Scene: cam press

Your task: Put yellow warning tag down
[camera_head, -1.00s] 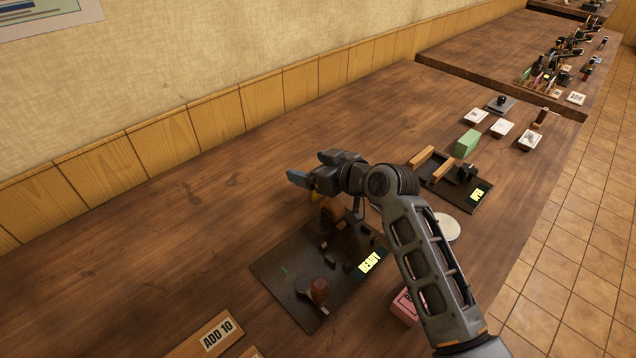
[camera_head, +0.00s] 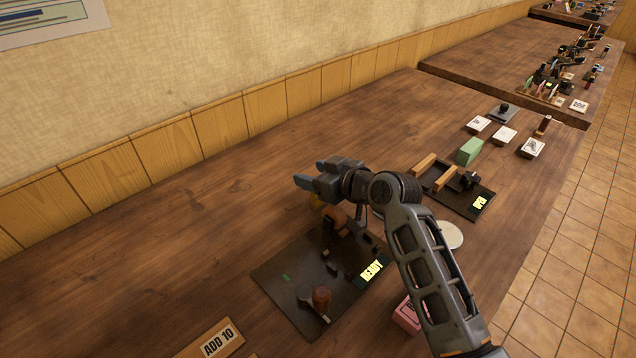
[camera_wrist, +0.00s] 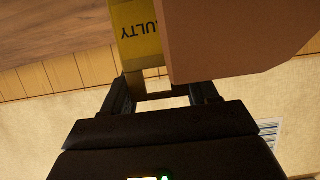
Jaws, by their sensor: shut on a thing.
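The yellow warning tag shows in the wrist view (camera_wrist: 138,35) at the top, with black letters reading "ULTY" upside down. My gripper (camera_wrist: 160,92) is shut on it. In the camera_head view my gripper (camera_head: 312,178) is above the table, behind the dark press plate. A brown block (camera_wrist: 235,40) hides the tag's right side in the wrist view. I cannot tell whether the tag touches the table.
The dark press plate (camera_head: 275,280) has a brown-handled lever (camera_head: 320,297) and a READY display. A brown knob stands close to my gripper. A pink box (camera_head: 406,315) and white disc (camera_head: 450,235) lie right. The table (camera_head: 180,250) is clear at left.

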